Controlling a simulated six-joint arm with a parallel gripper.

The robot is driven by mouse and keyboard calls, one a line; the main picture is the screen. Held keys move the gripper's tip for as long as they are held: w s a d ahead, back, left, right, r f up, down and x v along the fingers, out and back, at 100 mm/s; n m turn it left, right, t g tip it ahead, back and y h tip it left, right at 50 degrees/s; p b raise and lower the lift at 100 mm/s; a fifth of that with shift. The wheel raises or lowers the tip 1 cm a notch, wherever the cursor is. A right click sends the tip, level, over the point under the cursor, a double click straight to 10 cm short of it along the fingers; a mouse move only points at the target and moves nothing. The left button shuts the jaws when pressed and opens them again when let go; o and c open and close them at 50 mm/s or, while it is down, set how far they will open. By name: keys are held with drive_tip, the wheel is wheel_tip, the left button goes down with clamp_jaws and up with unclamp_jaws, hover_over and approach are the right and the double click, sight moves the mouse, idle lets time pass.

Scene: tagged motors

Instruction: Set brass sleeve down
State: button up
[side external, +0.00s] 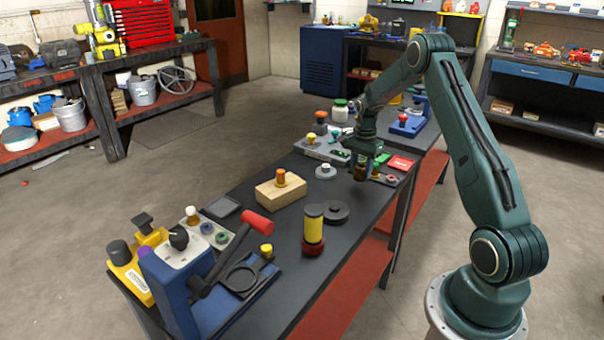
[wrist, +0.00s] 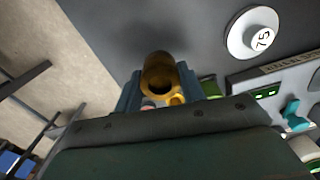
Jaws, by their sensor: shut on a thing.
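The brass sleeve (wrist: 160,75) is a short hollow cylinder held between the two fingers of my gripper (wrist: 158,92) in the wrist view. In the side external view the sleeve (side external: 361,172) shows dark brass below my gripper (side external: 367,160), over the far part of the dark bench (side external: 345,255). My gripper is shut on it. The sleeve appears upright and close to the bench top; I cannot tell whether its bottom touches. A dark shadow lies by it in the wrist view.
A grey-white disc (side external: 325,172) with a knob lies left of the sleeve; in the wrist view a white disc marked 75 (wrist: 254,33) shows. A wooden block (side external: 280,192), a yellow cylinder on a red base (side external: 314,228) and a black disc (side external: 336,211) stand nearer. A red card (side external: 401,163) lies at right.

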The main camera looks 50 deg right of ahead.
sight(360, 178)
drive_tip(key=shift+f, duration=2.05)
drive_tip(key=shift+f, duration=0.1)
drive_tip(key=o, duration=1.2)
drive_tip(key=shift+c, duration=0.2)
wheel_tip(360, 178, up, 12)
drive_tip(key=shift+r, duration=0.1)
